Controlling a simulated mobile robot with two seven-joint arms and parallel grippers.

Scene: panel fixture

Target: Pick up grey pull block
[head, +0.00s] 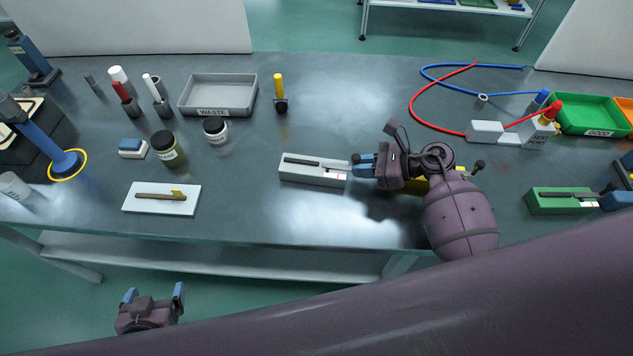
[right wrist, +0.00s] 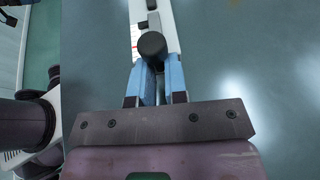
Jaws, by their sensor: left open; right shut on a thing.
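The grey pull block (head: 313,172) is a long light-grey block with a dark slot along its top and a white scale with red marks at its right end. It appears to lie on the table in the middle. My right gripper (head: 362,166) is at the block's right end. In the right wrist view, its blue fingers (right wrist: 155,78) close around a dark round knob (right wrist: 152,45) on the grey block (right wrist: 160,25). My left gripper (head: 151,300) is open and empty, low in front of the table's front edge, far from the block.
A white plate (head: 135,204) with a tool, jars (head: 168,149), a waste tray (head: 218,94) and a yellow-handled tool (head: 279,92) lie left and behind. A green pull block (head: 559,201) is right. A yellow thing (head: 411,186) is partly hidden by my right arm.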

